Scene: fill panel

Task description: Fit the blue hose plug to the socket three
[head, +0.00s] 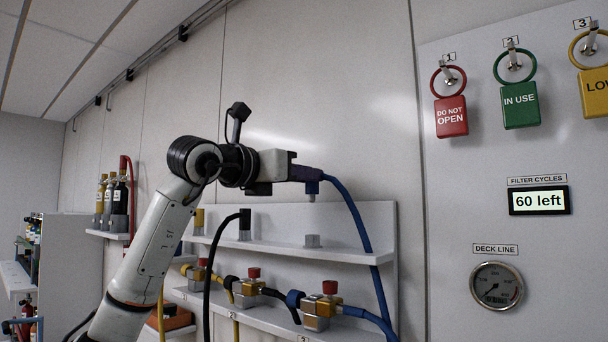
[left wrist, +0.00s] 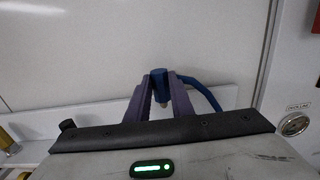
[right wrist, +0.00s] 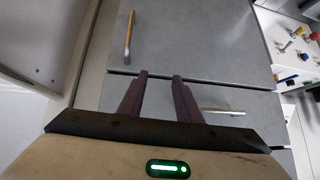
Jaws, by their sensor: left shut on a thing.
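My left gripper (head: 306,174) is shut on the blue hose plug (head: 312,187), holding it in the air above the upper wall shelf. In the left wrist view the plug (left wrist: 159,84) stands upright between the fingers, metal tip down. Its blue hose (head: 354,212) curves down to the right. The third brass fitting (head: 318,309), with a red cap and a blue collar (head: 294,299) on its left, sits above a partly cut-off "3" label (head: 303,338) on the lower shelf. The plug is well above it and apart. My right gripper (right wrist: 160,78) is open and empty.
Two more red-capped fittings stand left of the third. Grey drawers (right wrist: 225,45) face my right gripper.

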